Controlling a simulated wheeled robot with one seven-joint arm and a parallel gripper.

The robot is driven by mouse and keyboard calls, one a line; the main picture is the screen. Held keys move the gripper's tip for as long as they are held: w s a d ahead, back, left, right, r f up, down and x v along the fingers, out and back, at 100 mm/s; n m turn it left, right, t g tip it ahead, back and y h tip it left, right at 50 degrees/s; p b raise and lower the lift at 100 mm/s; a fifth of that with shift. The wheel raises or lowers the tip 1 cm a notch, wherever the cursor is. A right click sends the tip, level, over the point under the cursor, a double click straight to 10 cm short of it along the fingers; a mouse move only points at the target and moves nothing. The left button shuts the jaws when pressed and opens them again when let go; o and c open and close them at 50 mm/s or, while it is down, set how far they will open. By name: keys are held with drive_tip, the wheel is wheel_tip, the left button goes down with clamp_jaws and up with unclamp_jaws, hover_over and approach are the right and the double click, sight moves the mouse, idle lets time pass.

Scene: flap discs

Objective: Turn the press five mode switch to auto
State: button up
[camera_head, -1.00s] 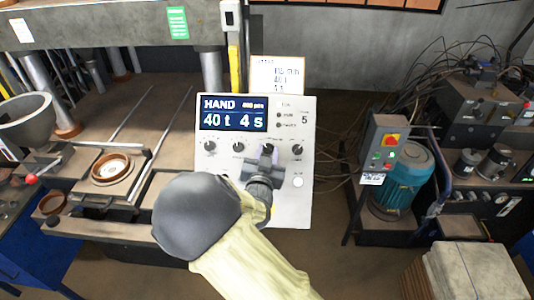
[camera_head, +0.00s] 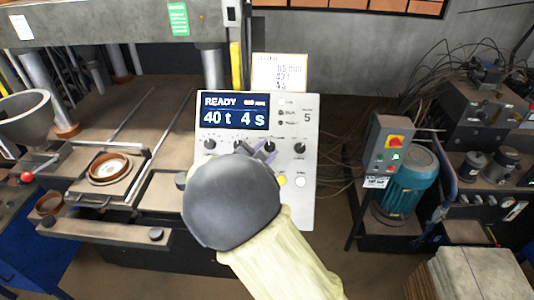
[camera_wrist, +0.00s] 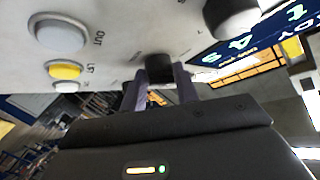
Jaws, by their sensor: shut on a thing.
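The control panel (camera_head: 308,165) carries the number 5 and a blue display (camera_head: 233,112) that reads READY, 40 t and 4 s. A row of dark knobs runs below the display. My gripper (camera_head: 263,152) is at the third knob (camera_head: 270,145) from the left, the switch. In the wrist view, my gripper's two fingers (camera_wrist: 159,78) are shut on either side of this black knob (camera_wrist: 160,66). The switch's pointer and labels are too small or hidden to read. My wrist hides the lower left of the panel.
A yellow button (camera_wrist: 65,70) and a larger pale button (camera_wrist: 59,36) are on the panel near the fingers. A grey switch box (camera_head: 387,148) and a teal motor (camera_head: 411,180) stand to the right. The press bed (camera_head: 110,115) is at left.

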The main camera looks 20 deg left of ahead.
drive_tip(key=shift+a+m+g+h, duration=0.1)
drive_tip(key=shift+m+g+h, duration=0.65)
drive_tip(key=shift+m, duration=0.65)
drive_tip(key=o, duration=0.9)
drive_tip(key=shift+o, duration=0.2)
drive_tip(key=b+v, duration=0.5)
drive_tip(key=v, duration=1.2)
drive_tip(key=shift+s+b, duration=0.15)
drive_tip(key=shift+b, duration=0.15)
drive_tip(key=shift+a, duration=0.15)
drive_tip(key=shift+f, duration=0.1)
